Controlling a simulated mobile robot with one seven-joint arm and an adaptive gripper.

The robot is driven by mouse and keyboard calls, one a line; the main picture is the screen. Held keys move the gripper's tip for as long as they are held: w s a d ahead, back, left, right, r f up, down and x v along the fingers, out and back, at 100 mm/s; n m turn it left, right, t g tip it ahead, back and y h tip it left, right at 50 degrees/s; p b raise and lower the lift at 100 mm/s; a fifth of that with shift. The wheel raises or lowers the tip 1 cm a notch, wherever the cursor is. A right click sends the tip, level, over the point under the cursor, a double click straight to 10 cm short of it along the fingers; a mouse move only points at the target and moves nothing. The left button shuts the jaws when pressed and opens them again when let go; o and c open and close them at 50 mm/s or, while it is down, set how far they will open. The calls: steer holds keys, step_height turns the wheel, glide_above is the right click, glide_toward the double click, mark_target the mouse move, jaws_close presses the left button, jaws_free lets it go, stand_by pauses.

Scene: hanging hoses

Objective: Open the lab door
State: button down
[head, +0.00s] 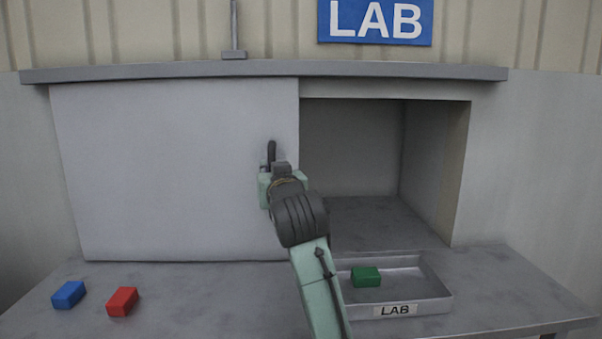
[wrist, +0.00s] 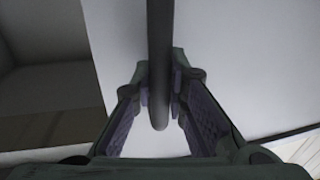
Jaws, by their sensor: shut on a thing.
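The lab door (head: 170,170) is a pale grey sliding panel under a rail (head: 260,70). It stands to the left, and the right part of the opening (head: 350,150) is uncovered, showing an empty grey recess. A dark upright handle (head: 271,152) is near the door's right edge. My gripper (head: 274,170) is at this handle, its fingers mostly hidden behind my wrist in the head view. In the wrist view, the dark handle bar (wrist: 159,60) runs between the two fingers of my gripper (wrist: 161,100), which is shut on it.
A blue LAB sign (head: 375,22) hangs above the opening. On the bench (head: 210,300) are a blue block (head: 68,294) and a red block (head: 122,301) at left. A tray (head: 425,290) labelled LAB, with a green block (head: 366,277), sits right of my arm.

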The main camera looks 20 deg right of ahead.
steer(key=shift+w+a, duration=0.15)
steer(key=shift+a, duration=0.55)
steer(key=shift+w+a, duration=0.15)
steer(key=shift+a, duration=0.5)
steer(key=c, duration=1.6)
jaws_free()
steer(key=shift+d, duration=0.1)
steer(key=shift+o, duration=0.2)
steer(key=s, duration=1.2)
steer(key=shift+a, duration=0.25)
